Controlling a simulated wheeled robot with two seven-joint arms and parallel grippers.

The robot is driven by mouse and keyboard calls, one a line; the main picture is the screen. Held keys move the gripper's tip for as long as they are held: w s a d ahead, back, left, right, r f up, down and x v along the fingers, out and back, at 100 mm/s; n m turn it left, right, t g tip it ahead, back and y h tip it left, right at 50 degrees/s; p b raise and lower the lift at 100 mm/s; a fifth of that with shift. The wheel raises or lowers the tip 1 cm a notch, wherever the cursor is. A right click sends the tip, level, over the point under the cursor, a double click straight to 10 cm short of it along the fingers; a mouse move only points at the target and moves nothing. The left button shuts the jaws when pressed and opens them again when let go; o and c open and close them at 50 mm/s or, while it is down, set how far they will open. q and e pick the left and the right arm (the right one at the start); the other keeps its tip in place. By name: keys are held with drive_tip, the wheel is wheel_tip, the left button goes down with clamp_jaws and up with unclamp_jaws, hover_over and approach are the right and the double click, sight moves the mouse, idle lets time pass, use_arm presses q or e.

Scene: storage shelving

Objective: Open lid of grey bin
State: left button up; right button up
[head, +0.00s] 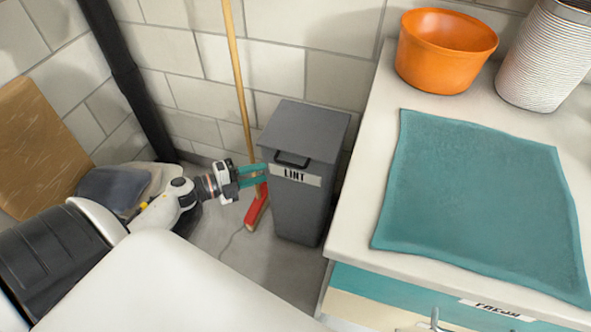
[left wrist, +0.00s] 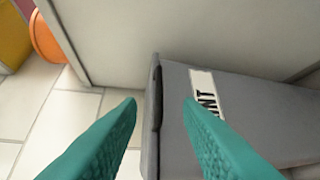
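The grey bin (head: 300,212) stands upright on the floor beside the counter, with a white "LINT" label (head: 295,174) on its front. Its lid (head: 303,130) lies shut on top, with a dark handle (head: 292,160) at the front edge. My left gripper (head: 264,174) is at the bin's upper left front, just below the lid's edge. In the left wrist view the two teal fingers (left wrist: 160,103) are apart, with the lid's edge and dark handle (left wrist: 157,98) showing between and beyond them. Nothing is held. Contact with the bin cannot be told. My right gripper is out of view.
The counter (head: 345,225) right of the bin holds a teal cloth (head: 475,190), an orange bowl (head: 440,55) and a white ribbed basket (head: 545,60). A broom with a red head (head: 257,207) leans on the wall behind my left gripper. A brown board (head: 38,145) stands at left.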

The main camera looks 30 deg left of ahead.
sight(295, 165)
use_arm(q)
drive_tip(key=x, duration=1)
drive_tip(key=shift+w+r, duration=0.1)
drive_tip(key=shift+x, duration=0.75)
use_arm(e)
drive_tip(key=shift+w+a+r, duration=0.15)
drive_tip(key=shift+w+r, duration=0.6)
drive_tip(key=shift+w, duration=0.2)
use_arm(q)
drive_tip(key=shift+c, duration=0.2)
drive_tip(key=shift+d, duration=0.1)
drive_tip(key=c, duration=0.6)
clamp_jaws()
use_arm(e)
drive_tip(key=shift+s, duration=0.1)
